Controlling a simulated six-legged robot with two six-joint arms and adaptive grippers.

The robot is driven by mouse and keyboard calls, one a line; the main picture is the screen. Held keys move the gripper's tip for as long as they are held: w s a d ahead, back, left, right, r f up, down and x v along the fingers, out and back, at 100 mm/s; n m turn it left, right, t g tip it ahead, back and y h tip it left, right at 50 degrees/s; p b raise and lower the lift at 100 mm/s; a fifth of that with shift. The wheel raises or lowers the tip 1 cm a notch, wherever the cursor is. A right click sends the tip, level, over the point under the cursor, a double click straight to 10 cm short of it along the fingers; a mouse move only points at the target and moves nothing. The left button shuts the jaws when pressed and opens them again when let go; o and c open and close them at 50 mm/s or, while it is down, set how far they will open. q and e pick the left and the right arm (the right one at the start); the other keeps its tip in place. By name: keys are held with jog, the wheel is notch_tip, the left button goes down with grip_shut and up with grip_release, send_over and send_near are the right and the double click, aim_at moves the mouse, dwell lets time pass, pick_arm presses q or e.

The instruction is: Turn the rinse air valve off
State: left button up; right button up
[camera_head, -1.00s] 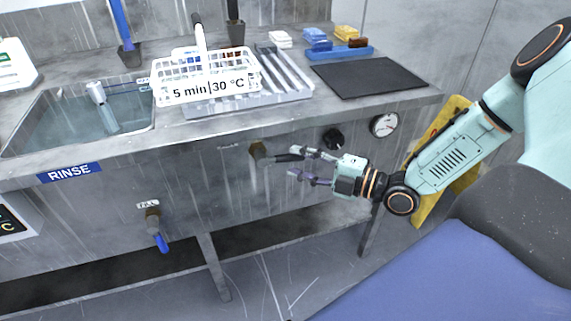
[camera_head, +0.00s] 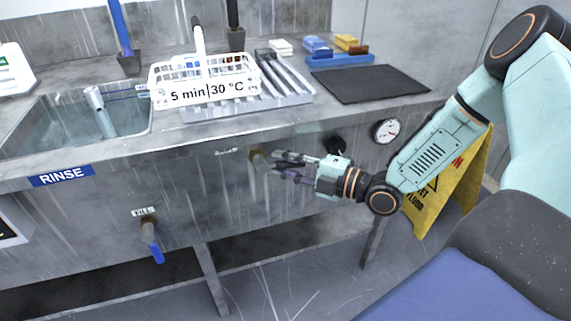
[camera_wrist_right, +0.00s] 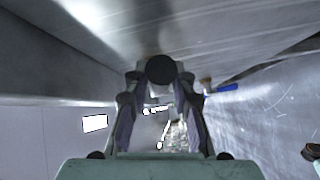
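The air valve (camera_head: 259,160) is a brass fitting on the front panel below the counter, right of the blue RINSE sign (camera_head: 62,175). Its label above is too small to read. My right gripper (camera_head: 275,163) is at the valve, coming in from the right with its fingers apart around the dark handle. In the head view the fingers mostly hide that handle. In the right wrist view the handle's round black end (camera_wrist_right: 160,70) sits between the fingertips (camera_wrist_right: 160,82), with narrow gaps at its sides. My left gripper is not in view.
A FILL valve with a blue handle (camera_head: 157,254) hangs lower left. A black knob (camera_head: 333,143) and a pressure gauge (camera_head: 386,130) are to the right. The counter edge overhangs the panel. A yellow wet-floor sign (camera_head: 455,185) stands behind my right arm.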

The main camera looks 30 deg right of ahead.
grip_shut()
